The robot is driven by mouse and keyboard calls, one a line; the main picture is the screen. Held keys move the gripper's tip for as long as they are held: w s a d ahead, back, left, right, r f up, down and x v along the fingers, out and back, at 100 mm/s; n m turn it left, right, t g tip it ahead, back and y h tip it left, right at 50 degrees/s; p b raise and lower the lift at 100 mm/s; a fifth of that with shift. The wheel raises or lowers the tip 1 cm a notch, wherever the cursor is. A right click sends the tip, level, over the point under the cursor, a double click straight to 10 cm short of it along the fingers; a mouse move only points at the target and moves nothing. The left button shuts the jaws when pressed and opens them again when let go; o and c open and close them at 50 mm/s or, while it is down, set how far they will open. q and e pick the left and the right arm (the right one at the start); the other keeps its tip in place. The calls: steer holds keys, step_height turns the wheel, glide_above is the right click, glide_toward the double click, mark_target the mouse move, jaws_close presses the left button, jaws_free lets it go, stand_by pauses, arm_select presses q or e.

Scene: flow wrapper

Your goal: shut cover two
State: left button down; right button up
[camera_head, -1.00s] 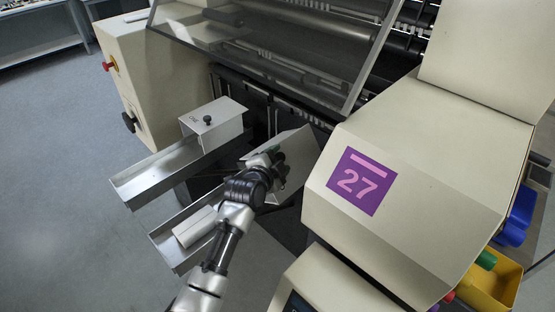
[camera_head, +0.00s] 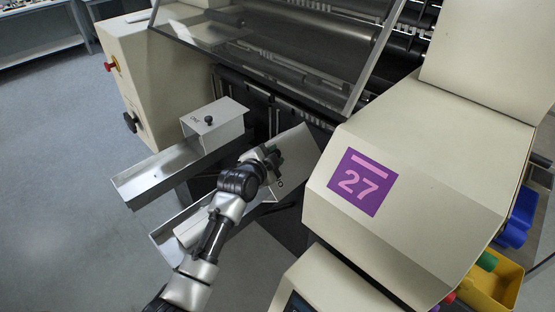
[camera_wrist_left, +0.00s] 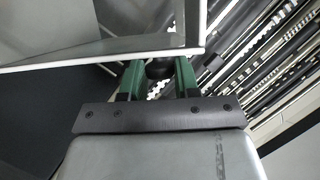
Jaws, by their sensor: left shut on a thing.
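Cover two (camera_head: 297,150) is a pale metal cover over the inner end of the nearer trough (camera_head: 168,243). It stands tilted up, not flat like cover one. My left gripper (camera_head: 272,163) is at its left face in the head view, and my wrist hides part of the cover. In the left wrist view, the green fingers (camera_wrist_left: 158,78) are shut on a dark round knob (camera_wrist_left: 159,68). A pale panel with a bright edge (camera_wrist_left: 100,47) lies beside them. My right gripper is in neither view.
Cover one (camera_head: 214,118), with a black knob, sits level on the farther trough (camera_head: 150,178). The cream housing (camera_head: 410,190) marked 27 stands close at the right. A clear guard (camera_head: 270,60) hangs behind. Open floor (camera_head: 60,200) lies to the left.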

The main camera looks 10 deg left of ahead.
arm_select(q)
steer(key=w+a+b, duration=0.1)
steer(key=w+a+n+g, duration=0.1)
steer(key=a, duration=0.1)
steer(key=w+a+f+n+b, duration=0.1)
steer(key=shift+a+h+b, duration=0.35)
steer(key=shift+a+h, duration=0.05)
steer(key=w+a+f+n+g+h+b, duration=0.2)
steer(key=w+a+f+n+b, duration=0.2)
steer(key=b, duration=0.6)
steer(key=shift+a+n, duration=0.3)
steer(key=shift+a, duration=0.75)
steer(key=shift+w, duration=0.1)
steer(key=c, duration=0.8)
jaws_free()
steer(key=shift+w, duration=0.1)
steer(key=b+v, duration=0.1)
steer(key=v, duration=1)
steer(key=shift+w+a, duration=0.15)
